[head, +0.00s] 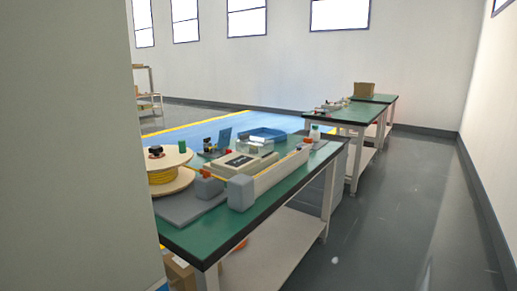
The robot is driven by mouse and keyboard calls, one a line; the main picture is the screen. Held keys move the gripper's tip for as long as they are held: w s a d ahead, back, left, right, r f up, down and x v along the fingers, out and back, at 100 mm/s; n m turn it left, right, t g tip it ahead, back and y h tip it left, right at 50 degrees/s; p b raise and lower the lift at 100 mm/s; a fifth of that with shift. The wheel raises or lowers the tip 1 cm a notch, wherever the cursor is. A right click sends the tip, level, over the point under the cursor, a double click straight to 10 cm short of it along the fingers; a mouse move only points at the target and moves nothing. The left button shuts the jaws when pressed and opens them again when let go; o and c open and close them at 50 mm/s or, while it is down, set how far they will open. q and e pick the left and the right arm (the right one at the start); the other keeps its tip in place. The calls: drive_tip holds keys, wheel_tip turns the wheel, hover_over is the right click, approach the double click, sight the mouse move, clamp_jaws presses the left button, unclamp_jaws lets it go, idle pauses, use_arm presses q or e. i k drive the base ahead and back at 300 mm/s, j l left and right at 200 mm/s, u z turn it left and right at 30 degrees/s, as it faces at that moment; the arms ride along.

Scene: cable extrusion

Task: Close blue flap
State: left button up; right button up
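A small blue panel (225,138), which looks like the blue flap, stands raised on the bench equipment in the head view. It is small at this distance, and its hinge is too small to make out. A lower blue frame or tray (268,134) lies to its right, toward the back of the bench. Neither of my grippers shows in this view.
A green-topped bench (186,237) carries a yellow cable spool (168,176), grey blocks and a long pale machine (275,174). A large plain surface (65,145) blocks the left side. More benches (347,114) stand behind. The floor (400,220) at right is clear.

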sight(224, 137)
drive_tip(key=i+l+u, duration=0.15)
drive_tip(key=u, duration=0.2)
drive_tip(key=i+l+u, duration=0.2)
drive_tip(key=u, duration=0.15)
drive_tip(key=i+l+u, duration=0.1)
drive_tip(key=u, duration=0.4)
drive_tip(key=l+u, duration=0.35)
drive_tip(key=u, duration=0.15)
drive_tip(key=l+u, duration=0.3)
drive_tip(key=u, duration=0.2)
drive_tip(key=l+u, duration=0.25)
drive_tip(key=u, duration=0.25)
drive_tip(key=k+l+u, duration=0.2)
drive_tip(key=l, duration=0.4)
drive_tip(key=k+l+u, duration=0.15)
drive_tip(key=l, duration=0.4)
drive_tip(key=k+l+u, duration=0.2)
drive_tip(key=k+l, duration=0.15)
drive_tip(key=l, duration=0.2)
drive_tip(key=k+l+u, duration=0.15)
drive_tip(key=k+l, duration=0.15)
drive_tip(key=l, duration=0.15)
drive_tip(key=k+l+u, duration=0.2)
drive_tip(key=k+l, duration=0.6)
drive_tip(key=l, duration=0.25)
